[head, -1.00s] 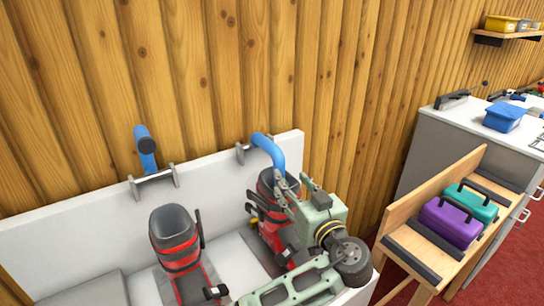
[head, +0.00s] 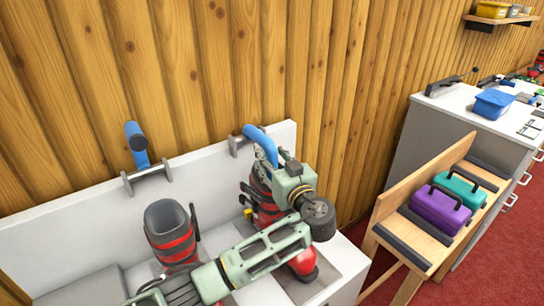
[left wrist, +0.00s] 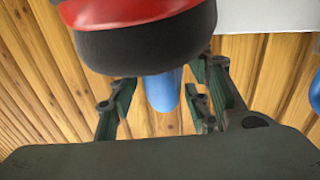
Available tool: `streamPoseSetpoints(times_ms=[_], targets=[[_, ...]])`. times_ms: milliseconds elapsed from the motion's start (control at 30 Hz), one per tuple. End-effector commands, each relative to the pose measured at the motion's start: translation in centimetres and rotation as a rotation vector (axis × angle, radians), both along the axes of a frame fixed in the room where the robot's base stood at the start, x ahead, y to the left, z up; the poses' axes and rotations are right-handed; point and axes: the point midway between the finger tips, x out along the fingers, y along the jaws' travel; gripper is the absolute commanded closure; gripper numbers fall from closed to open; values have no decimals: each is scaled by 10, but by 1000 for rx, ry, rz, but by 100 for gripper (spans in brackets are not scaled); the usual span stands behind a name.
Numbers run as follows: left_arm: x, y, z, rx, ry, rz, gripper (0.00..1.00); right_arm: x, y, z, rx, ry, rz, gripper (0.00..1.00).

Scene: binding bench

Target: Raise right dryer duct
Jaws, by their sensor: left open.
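The right dryer duct (head: 262,143) is a blue bent tube on a grey bracket at the top right of the white dryer back panel. My left gripper (head: 268,172) is open just below the duct's bent end, beside the right red and black boot (head: 302,264). In the left wrist view the blue duct (left wrist: 163,92) shows between the two open fingers (left wrist: 160,110). I cannot tell whether they touch it. A boot (left wrist: 150,40) hides part of it there. My right gripper is not in view.
A second blue duct (head: 137,145) stands raised at the left, above another boot (head: 170,235). A wooden bench (head: 410,254) with a purple case (head: 440,206) and a teal case (head: 462,188) is to the right. The plank wall (head: 220,80) is close behind.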

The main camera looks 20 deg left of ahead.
Motion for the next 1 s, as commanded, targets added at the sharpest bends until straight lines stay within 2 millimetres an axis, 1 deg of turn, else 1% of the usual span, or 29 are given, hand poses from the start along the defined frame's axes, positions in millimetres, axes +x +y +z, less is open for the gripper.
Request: streamPoseSetpoints(times_ms=[100, 267, 600, 633, 1000], targets=[[0, 0, 0, 0, 0, 0, 55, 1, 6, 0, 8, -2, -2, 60], [0, 0, 0, 0, 0, 1, 69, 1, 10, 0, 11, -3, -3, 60], [0, -1, 1, 1, 0, -3, 99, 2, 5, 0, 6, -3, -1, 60], [0, -1, 1, 1, 0, -3, 100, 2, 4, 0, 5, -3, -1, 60], [4, -2, 2, -8, 5, -7, 100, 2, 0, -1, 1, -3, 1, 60]])
